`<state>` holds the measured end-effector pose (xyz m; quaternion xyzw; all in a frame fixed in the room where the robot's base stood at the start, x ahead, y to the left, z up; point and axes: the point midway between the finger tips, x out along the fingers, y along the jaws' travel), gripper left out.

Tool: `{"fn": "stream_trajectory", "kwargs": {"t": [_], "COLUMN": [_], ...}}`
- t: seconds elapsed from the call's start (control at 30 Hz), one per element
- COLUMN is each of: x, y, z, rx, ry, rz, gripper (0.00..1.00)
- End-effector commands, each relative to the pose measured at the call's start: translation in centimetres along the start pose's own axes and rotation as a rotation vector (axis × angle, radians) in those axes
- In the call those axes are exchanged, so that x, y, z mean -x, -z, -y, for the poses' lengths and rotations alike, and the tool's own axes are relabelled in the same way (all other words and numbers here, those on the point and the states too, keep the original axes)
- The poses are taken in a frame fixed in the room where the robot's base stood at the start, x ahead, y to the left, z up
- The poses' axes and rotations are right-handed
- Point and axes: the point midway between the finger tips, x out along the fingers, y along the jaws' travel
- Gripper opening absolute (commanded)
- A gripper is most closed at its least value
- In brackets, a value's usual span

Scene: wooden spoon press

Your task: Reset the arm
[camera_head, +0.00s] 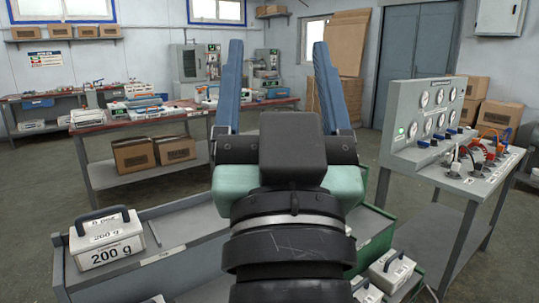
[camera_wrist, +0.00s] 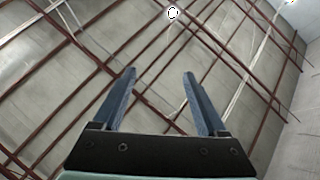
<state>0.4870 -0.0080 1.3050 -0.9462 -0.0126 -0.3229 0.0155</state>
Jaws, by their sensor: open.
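My gripper (camera_head: 283,85) is in the middle of the head view, with its two long blue fingers pointing up and spread wide apart. Nothing is between the fingers. In the wrist view my gripper (camera_wrist: 160,95) is also open and empty, against a ceiling with dark red beams. My arm hides part of the tray-like bench below it.
A weight marked 200 g (camera_head: 105,238) sits on the grey and green bench (camera_head: 190,243) at the lower left. Smaller weights (camera_head: 392,270) sit at its right. A gauge panel (camera_head: 425,115) stands on a table at the right. A red-topped workbench (camera_head: 170,125) is behind.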

Motion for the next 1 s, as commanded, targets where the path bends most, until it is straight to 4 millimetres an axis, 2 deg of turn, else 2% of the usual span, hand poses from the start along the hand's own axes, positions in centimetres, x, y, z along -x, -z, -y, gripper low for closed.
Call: {"fn": "stream_trajectory", "kwargs": {"t": [0.03,0.07,0.1,0.2,0.4,0.6,0.7,1.0], "x": [0.8,1.4,0.2,-2.5,-6.3,-9.2,-9.9,-10.2], "y": [4.2,6.4,8.6,11.2,16.0,19.6,20.5,20.8], "z": [0.9,1.3,1.3,1.2,1.4,1.5,1.5,1.5], "rx": [0.021,0.034,0.042,0.041,0.04,0.039,0.039,0.039], "ry": [0.0,-0.005,-0.011,-0.012,-0.011,-0.01,-0.009,-0.009], "rz": [-0.105,-0.163,-0.177,-0.161,-0.158,-0.155,-0.155,-0.154], "gripper": [0.75,0.75,0.75,0.75,0.75,0.75,0.75,0.75]}}
